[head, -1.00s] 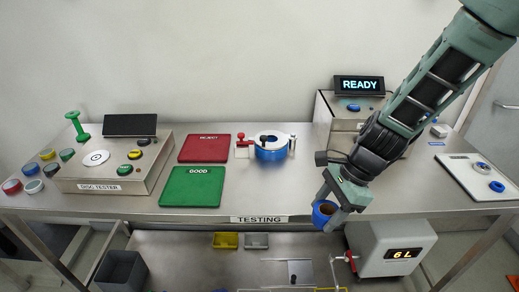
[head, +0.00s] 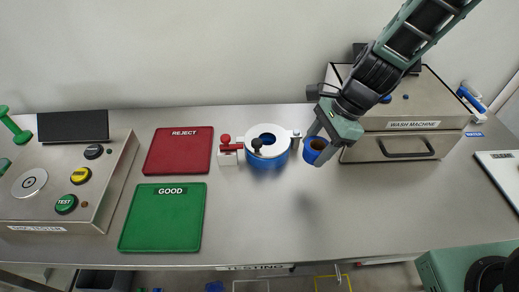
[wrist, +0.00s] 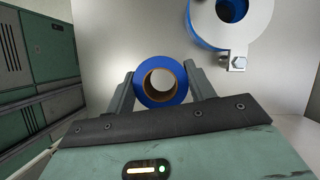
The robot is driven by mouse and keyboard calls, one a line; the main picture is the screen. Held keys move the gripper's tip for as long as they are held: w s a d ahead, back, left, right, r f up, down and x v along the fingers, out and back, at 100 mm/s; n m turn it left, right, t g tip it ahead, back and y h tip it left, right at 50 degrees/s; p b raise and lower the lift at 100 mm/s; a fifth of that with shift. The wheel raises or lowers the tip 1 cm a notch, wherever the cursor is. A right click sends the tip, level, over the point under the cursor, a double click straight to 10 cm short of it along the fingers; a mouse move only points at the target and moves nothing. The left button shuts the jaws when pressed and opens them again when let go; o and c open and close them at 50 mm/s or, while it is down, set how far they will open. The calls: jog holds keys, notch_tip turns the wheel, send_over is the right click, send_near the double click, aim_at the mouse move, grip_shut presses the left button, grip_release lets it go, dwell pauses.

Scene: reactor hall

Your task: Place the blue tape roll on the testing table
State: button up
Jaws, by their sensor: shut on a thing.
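The blue tape roll (head: 317,144) has a brown core and is held in my gripper (head: 318,146). In the wrist view the roll (wrist: 160,81) sits between the two fingers of my gripper (wrist: 160,85), which press on its sides. In the head view it is over the back middle of the grey testing table (head: 330,215), in front of the wash machine's left side. A shadow falls on the table near it. I cannot tell whether the roll touches the surface.
A blue and white round device (head: 267,148) with a red-knobbed clamp stands close left of the roll. The wash machine (head: 405,125) is close right. Red reject (head: 179,152) and green good (head: 162,218) mats and the disc tester (head: 70,185) are farther left. The front middle of the table is clear.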

aim_at(302, 181)
jog(key=shift+w, duration=0.1)
notch_tip(302, 181, down, 10)
dwell(0.5)
jog(key=shift+f, duration=0.2)
jog(key=o, duration=1.1)
jog(key=shift+r, duration=0.15)
